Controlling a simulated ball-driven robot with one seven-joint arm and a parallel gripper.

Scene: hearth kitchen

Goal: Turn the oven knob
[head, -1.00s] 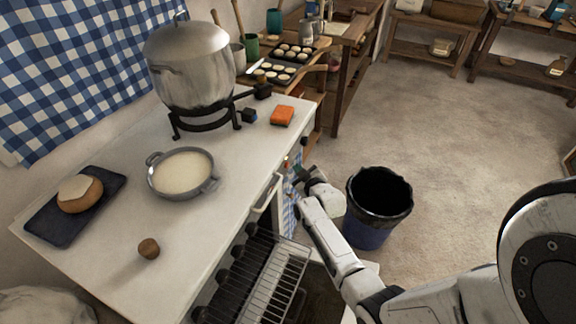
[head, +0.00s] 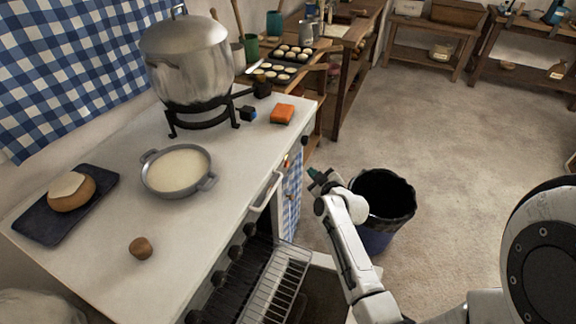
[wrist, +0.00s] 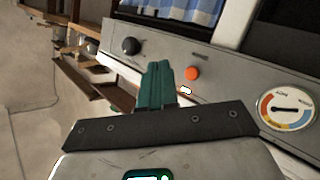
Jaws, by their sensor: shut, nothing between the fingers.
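The white stove (head: 150,240) stands at the left with its oven open. Several dark knobs (head: 249,229) line its front edge, and another dark knob (head: 304,140) sits near the far corner. In the wrist view a black knob (wrist: 128,46) shows on the grey front panel, left of an orange round light or button (wrist: 192,73). Which one is the oven knob I cannot tell. My gripper (head: 315,173) is beside the stove front near the far corner. Its green fingers (wrist: 157,82) are shut and empty, in front of the panel, apart from the black knob in the picture.
A round gauge (wrist: 285,108) is on the panel. The oven rack (head: 272,285) sticks out below. A bar handle (head: 265,192) juts from the front. A dark bin (head: 385,200) stands close behind my arm. A large pot (head: 187,65), pan (head: 177,170) and orange sponge (head: 282,113) are on top.

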